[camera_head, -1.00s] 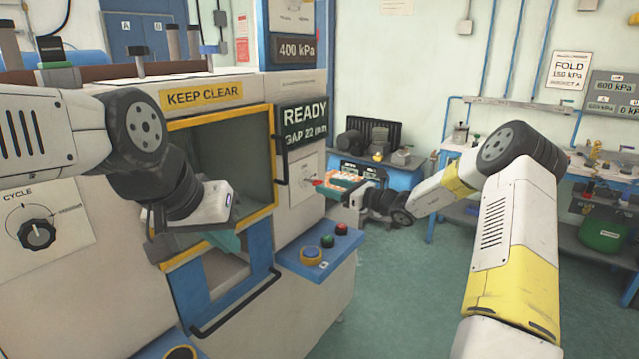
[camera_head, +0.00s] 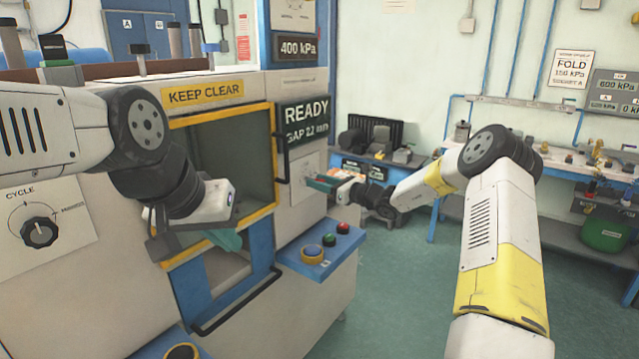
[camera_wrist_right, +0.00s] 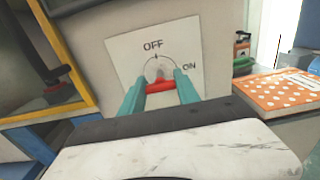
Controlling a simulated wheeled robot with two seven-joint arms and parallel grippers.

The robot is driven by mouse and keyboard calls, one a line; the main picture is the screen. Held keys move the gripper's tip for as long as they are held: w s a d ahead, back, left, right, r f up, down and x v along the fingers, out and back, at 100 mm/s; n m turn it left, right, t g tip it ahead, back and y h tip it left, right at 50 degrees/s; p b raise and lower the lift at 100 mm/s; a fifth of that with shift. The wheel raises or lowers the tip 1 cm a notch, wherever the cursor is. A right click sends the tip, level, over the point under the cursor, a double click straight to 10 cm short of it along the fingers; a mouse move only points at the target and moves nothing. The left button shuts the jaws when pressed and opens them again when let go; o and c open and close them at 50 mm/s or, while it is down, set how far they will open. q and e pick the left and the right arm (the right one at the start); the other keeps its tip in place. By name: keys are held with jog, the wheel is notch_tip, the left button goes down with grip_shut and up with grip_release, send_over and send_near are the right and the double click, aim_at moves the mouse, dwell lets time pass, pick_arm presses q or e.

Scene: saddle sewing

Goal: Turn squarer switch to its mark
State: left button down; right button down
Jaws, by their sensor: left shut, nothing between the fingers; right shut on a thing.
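The squarer switch shows in the right wrist view as a red handle (camera_wrist_right: 160,86) on a white plate (camera_wrist_right: 125,48) marked OFF at the top and ON at the right. The handle's bar lies nearly level, and a short dark line stands under OFF. In the head view the plate (camera_head: 308,165) is on the machine's right side. My right gripper (camera_wrist_right: 160,90) has its teal fingers on either side of the red handle, shut on it; in the head view it (camera_head: 318,183) is at the plate. My left gripper (camera_head: 228,240) is shut and empty before the machine's opening.
A CYCLE knob (camera_head: 39,232) is at the left. A button box (camera_head: 320,252) with several buttons juts out below the switch. A black door handle (camera_head: 279,160) is left of the plate.

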jog(key=shift+n, duration=0.4)
jog(key=n, duration=0.3)
jog(key=shift+n, duration=0.3)
jog(key=n, duration=0.4)
jog(key=shift+n, duration=0.3)
jog(key=n, duration=0.4)
jog(key=shift+f+n, duration=0.1)
jog(key=shift+n, duration=0.2)
jog(key=n, duration=0.4)
jog(key=shift+s, duration=0.1)
jog(key=shift+f+n, duration=0.1)
jog(key=shift+n, duration=0.2)
jog(key=c, duration=0.9)
grip_release()
